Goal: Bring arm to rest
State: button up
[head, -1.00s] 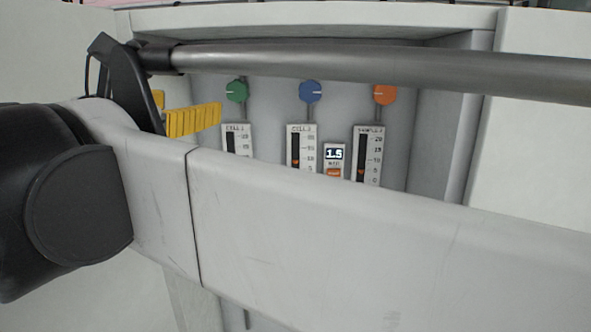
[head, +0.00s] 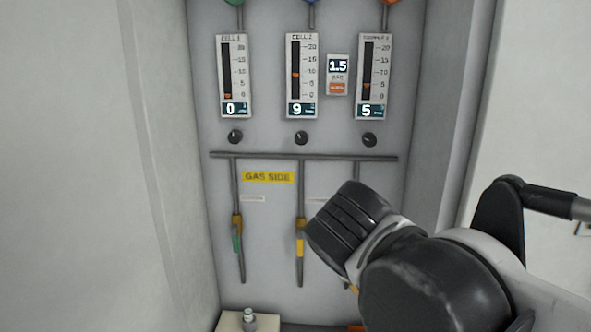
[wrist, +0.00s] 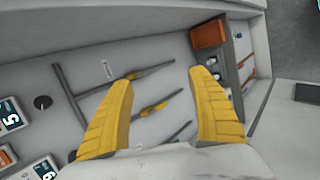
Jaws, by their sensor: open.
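My gripper (wrist: 160,72) is open and empty in the wrist view, its two yellow ribbed fingers apart with wall and pipes between and beyond them. In the head view the dark end of my arm shows at lower right, in front of the right pipe. My fingers are mostly hidden there; only a bit of yellow shows below the wrist. The arm appears bent, with its grey link running off the right edge.
The panel has three flow meters reading 0 (head: 234,76), 9 (head: 302,76) and 5 (head: 374,76), black knobs and a pipe manifold (head: 305,156). Pipes carry a green handle (head: 237,237) and a yellow handle (head: 300,244). A small bottle (head: 249,319) stands below. Side walls enclose the recess.

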jog(key=s+d+f+m+y+b, duration=0.1)
jog(key=s+d+f+m+b, duration=0.1)
jog(key=f, duration=0.8)
jog(key=s+d+f+m+g+y+b, duration=0.1)
jog(key=s+d+f+m+b, duration=0.1)
jog(key=s+f+m+b, duration=0.2)
jog(key=s+d+f+m+y+b, duration=0.1)
jog(key=s+f+m+b, duration=0.3)
jog(key=f, duration=1.2)
jog(key=d+m+b, duration=0.1)
jog(key=m+b, duration=0.2)
jog(key=m, duration=0.1)
jog(key=shift+d+f+y+b, duration=0.2)
jog(key=shift+y+b, duration=0.1)
jog(key=shift+y, duration=0.1)
